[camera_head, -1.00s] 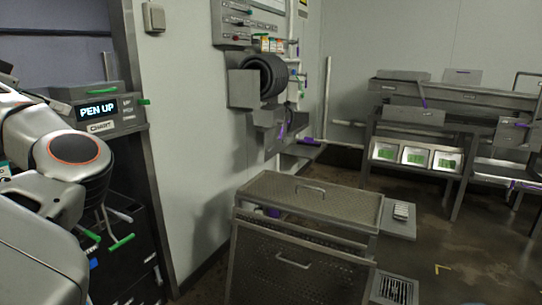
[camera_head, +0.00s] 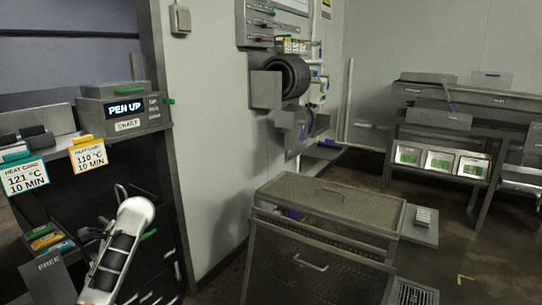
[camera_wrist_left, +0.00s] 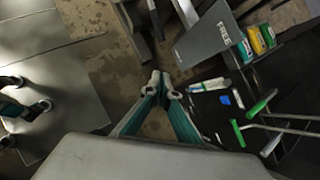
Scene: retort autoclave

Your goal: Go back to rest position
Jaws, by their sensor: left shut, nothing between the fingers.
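In the left wrist view my left gripper (camera_wrist_left: 165,82) is shut and empty, its two teal fingers meeting at the tips above the brown floor. In the head view a pale and black section of my left arm (camera_head: 122,243) shows low at the left, in front of the dark cabinet; I cannot make out its fingertips there. At the left edge of the wrist view, dark and teal parts (camera_wrist_left: 38,106) look like my right gripper, cut off by the frame. Whether it is open or shut is unclear.
A grey "FREE" panel (camera_wrist_left: 205,38) and green-ended handles (camera_wrist_left: 262,103) are close to my left gripper.

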